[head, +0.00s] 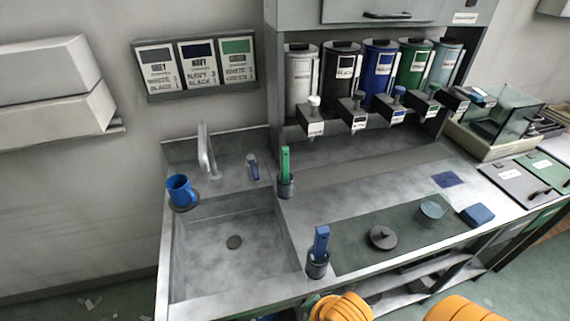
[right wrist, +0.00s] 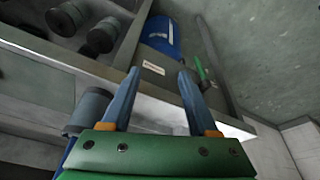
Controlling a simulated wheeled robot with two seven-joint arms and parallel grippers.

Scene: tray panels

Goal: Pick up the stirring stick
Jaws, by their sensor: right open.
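A green stick (head: 285,160) stands upright in a dark cup (head: 286,185) at the sink's back right. A blue stick (head: 321,241) stands in another dark cup (head: 317,266) near the counter's front edge. I cannot tell which is the stirring stick. In the right wrist view, my right gripper (right wrist: 154,85) has its two blue fingers apart with nothing held between them. A green strip (right wrist: 200,68) shows beyond the right finger; I cannot tell surely whether it is the green stick. My left gripper is in neither view.
A blue mug (head: 181,190) stands at the sink's (head: 222,258) left rim, by the tap (head: 207,150). A dark mat (head: 365,219) holds a round dark lid (head: 382,237) and a clear cup (head: 433,208). Dispensers (head: 345,75) stand behind. A blue sponge-like block (head: 477,214) is at right.

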